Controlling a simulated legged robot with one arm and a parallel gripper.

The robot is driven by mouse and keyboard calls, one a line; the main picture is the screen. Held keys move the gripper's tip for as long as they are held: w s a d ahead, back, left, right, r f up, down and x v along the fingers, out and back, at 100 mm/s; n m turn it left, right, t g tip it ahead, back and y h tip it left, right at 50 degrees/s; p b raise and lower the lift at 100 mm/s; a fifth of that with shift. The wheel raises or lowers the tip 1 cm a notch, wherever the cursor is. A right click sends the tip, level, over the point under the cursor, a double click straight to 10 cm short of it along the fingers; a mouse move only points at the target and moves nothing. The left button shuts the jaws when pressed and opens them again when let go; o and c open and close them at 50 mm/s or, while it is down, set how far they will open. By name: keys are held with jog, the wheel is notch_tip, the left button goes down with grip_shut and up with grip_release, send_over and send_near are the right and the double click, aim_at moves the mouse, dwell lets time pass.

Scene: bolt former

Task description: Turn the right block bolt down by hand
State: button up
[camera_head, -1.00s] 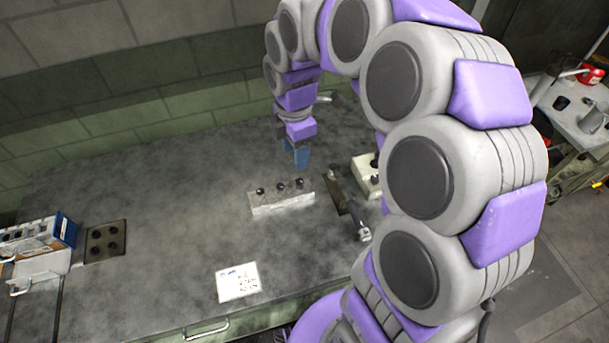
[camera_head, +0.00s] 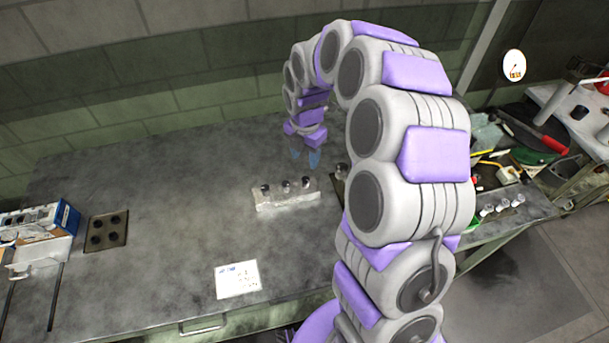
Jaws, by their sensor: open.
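A pale block (camera_head: 284,203) lies on the grey workbench, with three dark-headed bolts standing along its top. The right block bolt (camera_head: 306,182) stands at the block's right end. My gripper (camera_head: 304,158), with blue fingers, is open above and behind the block's right end, close to the right bolt in the picture. The two fingers show apart with nothing between them. I cannot tell the exact height of the fingers above the bolt.
A dark plate with holes (camera_head: 107,232) and a blue and white box (camera_head: 42,220) are at the left. A white printed card (camera_head: 237,280) lies in front of the block. The bench (camera_head: 170,190) between plate and block is clear. A cluttered side table stands at the right.

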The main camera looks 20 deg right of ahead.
aim_at(306, 178)
jog(key=f, duration=0.2)
jog(key=f+b, duration=0.1)
jog(key=f, duration=0.4)
jog(key=shift+d+f, duration=0.2)
jog(key=shift+d, duration=0.1)
jog(key=shift+a+f+b, duration=0.3)
jog(key=shift+f, duration=0.2)
jog(key=shift+d, duration=0.1)
jog(key=shift+d, duration=0.1)
jog(key=shift+c, duration=1)
grip_shut()
